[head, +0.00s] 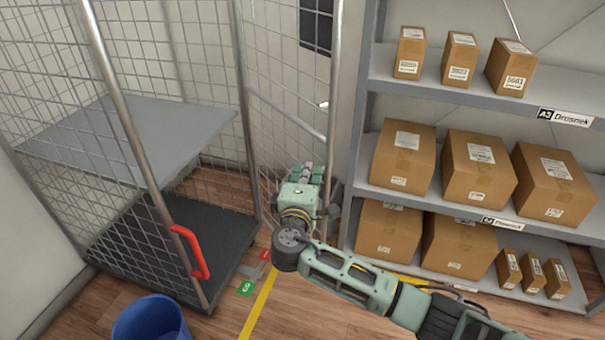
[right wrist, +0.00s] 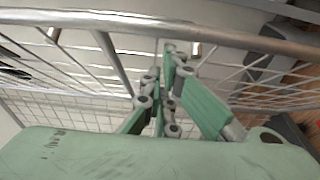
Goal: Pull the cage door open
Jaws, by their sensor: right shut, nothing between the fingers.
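The tall wire cage stands at the left, with grey tube posts, a grey shelf (head: 135,135) and a dark base (head: 225,262). A red handle (head: 190,252) is on its front post, with no gripper near it. A mesh panel (head: 283,95), which looks like the cage door, stands swung out at the right of the cage. My right gripper (head: 306,172) is shut and empty at this panel's lower part. In the right wrist view its fingers (right wrist: 172,55) reach toward a tube and mesh wires (right wrist: 110,65); contact cannot be told. My left gripper is not in view.
A shelf rack (head: 470,105) with several cardboard boxes stands close to the right of my right gripper. A blue bin (head: 150,320) stands at the bottom left. A yellow line (head: 258,300) and a green marker (head: 246,288) lie on the wooden floor.

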